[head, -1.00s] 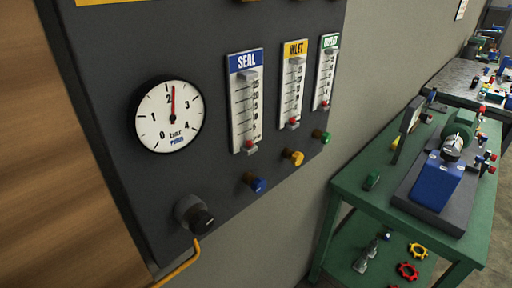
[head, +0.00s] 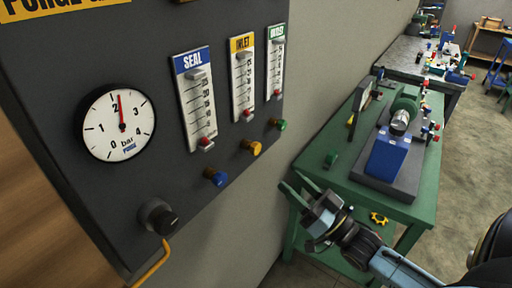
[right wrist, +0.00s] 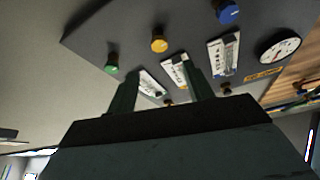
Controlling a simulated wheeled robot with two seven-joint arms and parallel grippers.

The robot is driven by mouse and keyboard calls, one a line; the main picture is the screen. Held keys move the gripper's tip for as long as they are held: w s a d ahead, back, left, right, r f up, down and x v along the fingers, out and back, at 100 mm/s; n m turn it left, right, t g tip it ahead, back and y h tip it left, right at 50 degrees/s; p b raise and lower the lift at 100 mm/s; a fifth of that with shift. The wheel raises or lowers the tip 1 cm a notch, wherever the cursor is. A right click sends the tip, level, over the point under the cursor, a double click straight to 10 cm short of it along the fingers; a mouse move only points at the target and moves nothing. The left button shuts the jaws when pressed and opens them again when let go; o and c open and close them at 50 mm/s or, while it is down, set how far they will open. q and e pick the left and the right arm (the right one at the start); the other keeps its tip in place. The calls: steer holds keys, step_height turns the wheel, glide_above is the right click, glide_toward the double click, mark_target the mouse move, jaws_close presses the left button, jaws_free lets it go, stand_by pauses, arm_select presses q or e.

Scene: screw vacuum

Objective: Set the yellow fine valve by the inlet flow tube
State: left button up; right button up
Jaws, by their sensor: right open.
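The yellow fine valve (head: 254,148) is a small knob on the dark panel, below the INLET flow tube (head: 243,85). The tube's red float sits near the bottom of its scale. The valve also shows upside down in the right wrist view (right wrist: 159,44), with the inlet tube (right wrist: 175,72) beside it. My right gripper (head: 292,180) is open and empty, below and to the right of the valve, apart from it. In the right wrist view its two fingers (right wrist: 158,88) point toward the panel. My left gripper is not in view.
A blue valve (head: 215,177) and a green valve (head: 279,124) flank the yellow one. A black knob (head: 158,217) and a pressure gauge (head: 118,123) are at left. A green cart (head: 402,208) with a pump stands right, behind my right arm.

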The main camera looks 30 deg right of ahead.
mark_target(258, 149)
steer(key=p+x, duration=0.1)
steer(key=x, duration=1.2)
steer(key=shift+f, duration=0.1)
steer(key=shift+c, duration=0.3)
steer(key=c, duration=0.9)
steer(key=shift+n+y, duration=0.4)
steer(key=shift+n, duration=0.1)
steer(key=n+y, duration=0.1)
steer(key=n, duration=0.2)
steer(key=n+g+y, duration=0.1)
steer(key=n+y, duration=0.1)
steer(key=n, duration=0.1)
steer(key=shift+n+g, duration=0.3)
steer(key=shift+n, duration=0.1)
steer(key=n+g+y, duration=0.1)
steer(key=n, duration=0.1)
steer(key=n+y, duration=0.1)
steer(key=n, duration=0.2)
steer(key=shift+g, duration=0.4)
steer(key=shift+n+g+y, duration=0.5)
steer(key=shift+n+g, duration=0.2)
steer(key=shift+n, duration=1.2)
